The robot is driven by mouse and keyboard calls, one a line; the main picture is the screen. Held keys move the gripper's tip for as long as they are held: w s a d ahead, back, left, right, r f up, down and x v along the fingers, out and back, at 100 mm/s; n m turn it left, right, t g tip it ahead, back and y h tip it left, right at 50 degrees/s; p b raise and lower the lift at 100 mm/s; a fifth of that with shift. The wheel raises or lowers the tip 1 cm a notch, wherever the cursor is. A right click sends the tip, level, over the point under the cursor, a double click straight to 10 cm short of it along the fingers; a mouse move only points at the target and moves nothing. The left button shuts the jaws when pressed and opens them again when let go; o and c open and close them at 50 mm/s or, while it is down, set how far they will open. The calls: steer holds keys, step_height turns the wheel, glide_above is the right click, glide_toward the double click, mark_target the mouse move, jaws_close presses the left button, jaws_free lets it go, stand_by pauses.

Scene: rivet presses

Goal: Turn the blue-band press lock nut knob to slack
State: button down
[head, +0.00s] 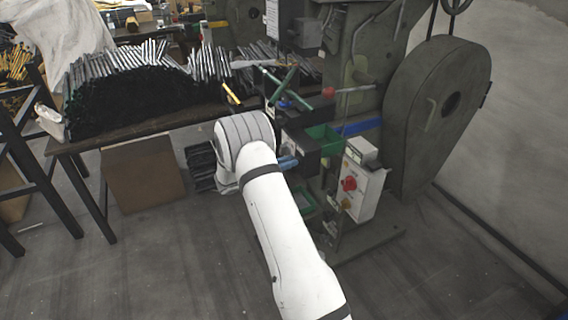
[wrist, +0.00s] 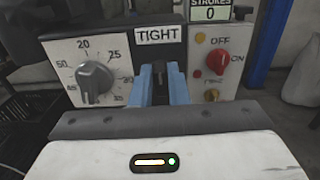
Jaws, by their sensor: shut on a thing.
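The press (head: 440,110) is a dark green machine with a large wheel guard, and a blue band (head: 360,127) shows on its lower body. In the wrist view a sign (wrist: 160,34) reads TIGHT. Just below it, my gripper (wrist: 160,82) has its blue fingers closed around a narrow dark part, the lock nut knob (wrist: 160,68), which is mostly hidden between them. In the head view the blue fingers of my gripper (head: 288,162) show at the front of the press, and my white arm hides part of the area.
A grey dial (wrist: 94,77) with a number scale is left of my fingers. A white OFF/ON panel (wrist: 232,75) with a red knob and a STROKES counter (wrist: 211,12) reading 0 is at right. A table (head: 150,126) with dark and metal rods stands left of the press; open floor lies in front.

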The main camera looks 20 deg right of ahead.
steer(key=n+p, duration=0.2)
steer(key=n, duration=0.1)
steer(key=n+p, duration=0.2)
steer(key=n, duration=0.1)
steer(key=w+d+n+p, duration=0.1)
steer(key=n+p, duration=0.1)
steer(key=n, duration=0.1)
steer(key=shift+w+f+n+p, duration=0.1)
steer(key=shift+f+n+p, duration=0.2)
steer(key=shift+n, duration=1.15)
steer(key=shift+s+f+n+p, duration=0.15)
steer(key=shift+n+p, duration=0.3)
steer(key=shift+n, duration=0.95)
steer(key=shift+w+f+n+p, duration=0.2)
steer(key=shift+n+p, duration=0.15)
steer(key=shift+n, duration=1.1)
